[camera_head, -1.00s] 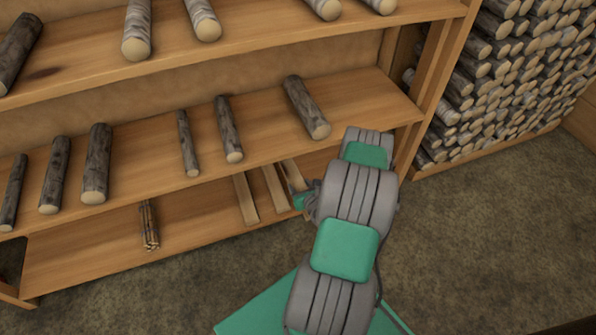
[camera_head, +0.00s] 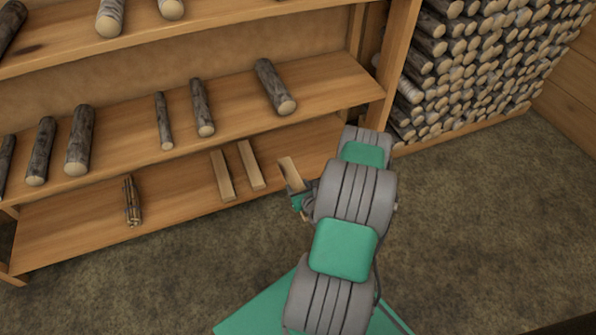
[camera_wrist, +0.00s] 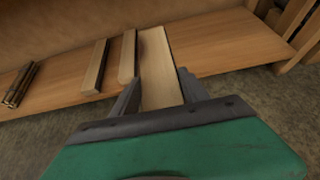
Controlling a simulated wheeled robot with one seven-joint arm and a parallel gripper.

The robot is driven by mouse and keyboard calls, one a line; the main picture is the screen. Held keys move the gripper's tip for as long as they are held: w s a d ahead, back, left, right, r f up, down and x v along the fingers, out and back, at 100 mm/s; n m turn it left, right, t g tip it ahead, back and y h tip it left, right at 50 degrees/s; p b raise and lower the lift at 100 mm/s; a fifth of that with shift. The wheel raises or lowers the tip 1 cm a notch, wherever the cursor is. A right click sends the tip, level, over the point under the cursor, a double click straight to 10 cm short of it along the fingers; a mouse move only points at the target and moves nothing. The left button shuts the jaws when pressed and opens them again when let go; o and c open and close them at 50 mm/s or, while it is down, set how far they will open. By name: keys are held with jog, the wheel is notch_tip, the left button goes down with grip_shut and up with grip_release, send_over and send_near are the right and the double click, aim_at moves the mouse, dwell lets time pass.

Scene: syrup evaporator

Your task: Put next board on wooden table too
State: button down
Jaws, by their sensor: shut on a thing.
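My gripper (camera_head: 297,192) is shut on a light wooden board (camera_head: 290,172) at the front edge of the lowest shelf. In the wrist view the held board (camera_wrist: 158,68) lies between the two fingers and points away over the shelf. I cannot tell whether it touches the shelf. Two more boards lie on the lowest shelf to its left: a near one (camera_head: 251,165) and a farther one (camera_head: 222,175). They also show in the wrist view, the near one (camera_wrist: 127,58) and the farther one (camera_wrist: 96,66). No wooden table is in view.
The lowest shelf (camera_head: 75,230) also holds a stick bundle (camera_head: 132,201) at left. The shelf above (camera_head: 235,135) carries several logs. A large log stack (camera_head: 470,70) stands at the right. The floor (camera_head: 480,230) in front is clear.

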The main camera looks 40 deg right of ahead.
jog(key=w+a+r+n+y, duration=0.1)
jog(key=a+r+n+y, duration=0.3)
jog(key=a+r, duration=1)
jog(key=w+a+r+n+g+y, duration=0.1)
jog(key=a+r+n+y, duration=0.4)
jog(key=a+r, duration=0.8)
notch_tip(320, 180, up, 8)
jog(key=shift+a+f+y, duration=0.1)
jog(key=shift+a+y, duration=0.2)
jog(key=shift+a, duration=0.1)
jog(key=shift+w, duration=0.1)
